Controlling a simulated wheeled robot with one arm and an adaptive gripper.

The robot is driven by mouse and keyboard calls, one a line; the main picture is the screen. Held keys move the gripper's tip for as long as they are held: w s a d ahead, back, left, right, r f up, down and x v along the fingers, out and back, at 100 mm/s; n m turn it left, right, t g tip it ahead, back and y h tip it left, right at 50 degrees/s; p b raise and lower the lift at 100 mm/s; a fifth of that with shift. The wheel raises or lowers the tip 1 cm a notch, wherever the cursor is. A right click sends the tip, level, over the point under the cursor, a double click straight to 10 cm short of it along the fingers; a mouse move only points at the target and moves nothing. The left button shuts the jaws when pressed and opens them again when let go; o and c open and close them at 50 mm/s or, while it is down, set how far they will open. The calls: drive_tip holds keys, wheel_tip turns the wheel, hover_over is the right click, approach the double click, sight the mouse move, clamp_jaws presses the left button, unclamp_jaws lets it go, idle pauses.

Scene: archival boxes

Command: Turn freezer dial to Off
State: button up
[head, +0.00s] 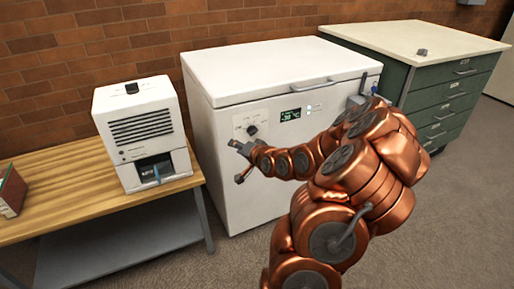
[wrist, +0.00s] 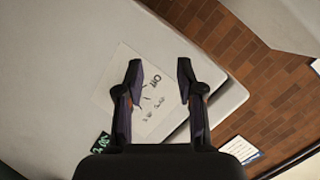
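The white chest freezer (head: 270,170) stands against the brick wall, its lid shut. Its small dark dial (head: 252,130) sits on a pale marked label on the front; which way it points is too small to tell. My gripper (head: 237,161) is in front of the freezer, just below and left of the dial in the head view. In the wrist view my gripper (wrist: 158,68) is open and empty, its two fingers apart. The label (wrist: 150,90), with "OFF" lettering, shows between and beyond the fingers. I cannot make out the dial's knob there.
A dark display with green digits (head: 291,115) is right of the dial. A white device (head: 145,130) stands on a wooden bench (head: 60,190) at left, with a dark red book (head: 11,192). A green drawer cabinet (head: 440,100) stands at right. Carpet in front is clear.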

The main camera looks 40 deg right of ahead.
sight(255, 133)
drive_tip(key=s+d+f+m+t+h+b, duration=0.25)
drive_tip(key=s+d+m+h, duration=0.2)
drive_tip(key=d, duration=0.55)
drive_tip(key=shift+t+y, duration=0.25)
drive_tip(key=shift+y, duration=0.1)
drive_tip(key=shift+a+b+x, duration=0.1)
drive_tip(key=shift+b+x, duration=0.35)
drive_tip(key=shift+x, duration=1.55)
drive_tip(key=shift+a+b+x, duration=0.15)
drive_tip(key=shift+b+x, duration=0.25)
drive_tip(key=shift+x, duration=1.6)
drive_tip(key=shift+r, duration=0.15)
drive_tip(key=shift+c, duration=0.2)
clamp_jaws()
